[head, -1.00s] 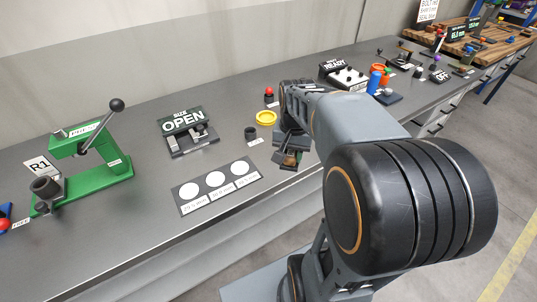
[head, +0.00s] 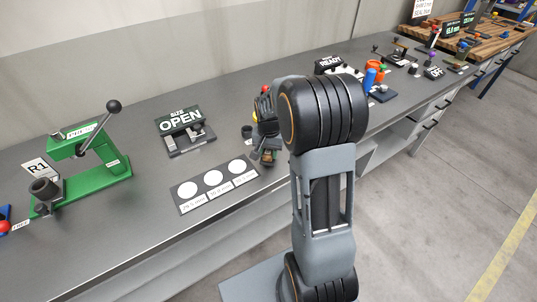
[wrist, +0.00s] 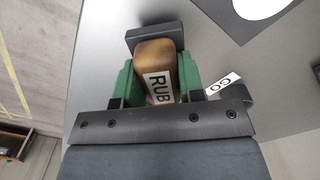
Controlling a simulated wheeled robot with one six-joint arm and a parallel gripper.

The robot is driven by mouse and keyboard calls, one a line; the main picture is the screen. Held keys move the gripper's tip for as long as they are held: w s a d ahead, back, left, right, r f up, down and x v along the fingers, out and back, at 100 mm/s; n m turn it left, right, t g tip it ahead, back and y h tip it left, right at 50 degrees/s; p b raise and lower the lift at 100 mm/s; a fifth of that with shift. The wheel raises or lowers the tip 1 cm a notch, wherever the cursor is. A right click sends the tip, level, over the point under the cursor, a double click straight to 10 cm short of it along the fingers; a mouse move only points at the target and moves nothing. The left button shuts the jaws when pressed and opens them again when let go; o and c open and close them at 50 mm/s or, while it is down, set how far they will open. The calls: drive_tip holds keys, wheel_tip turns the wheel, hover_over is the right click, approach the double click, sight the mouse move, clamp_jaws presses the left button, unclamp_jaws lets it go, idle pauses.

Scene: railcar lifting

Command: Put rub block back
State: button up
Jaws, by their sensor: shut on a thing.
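The rub block (wrist: 158,72) is a brown, rounded block with a white "RUB" label in the wrist view. My gripper (wrist: 157,82) is shut on it, with a green finger pad on each side. A dark bar (wrist: 153,38) lies across the block's far end; I cannot tell whether they touch. In the head view my gripper (head: 267,154) is over the front of the grey bench (head: 140,220), just right of the card with white circles (head: 181,204). The block's height above the bench is unclear.
A "GO" label (wrist: 223,83) lies right of my gripper in the wrist view. A small dark cup (head: 247,132), the "OPEN" sign stand (head: 180,121) and a green press (head: 90,165) stand to the left. Several coloured parts stand further right. Bare bench lies left of the card.

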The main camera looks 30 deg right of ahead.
drive_tip(key=shift+f, duration=0.8)
drive_tip(key=shift+f, duration=0.2)
drive_tip(key=o, duration=0.9)
wheel_tip(320, 180, up, 12)
drive_tip(key=shift+f, duration=0.15)
drive_tip(key=s+a+n+t, duration=0.1)
drive_tip(key=s+a+n, duration=0.1)
drive_tip(key=s, duration=0.3)
drive_tip(key=s+a+r+n+t, duration=0.1)
drive_tip(key=s+a+n, duration=0.2)
drive_tip(key=s+a, duration=0.1)
drive_tip(key=s+a+r+n+t, duration=0.1)
drive_tip(key=s+a+n, duration=0.1)
drive_tip(key=s, duration=0.5)
drive_tip(key=shift+a+n+t, duration=0.4)
drive_tip(key=shift+a, duration=0.35)
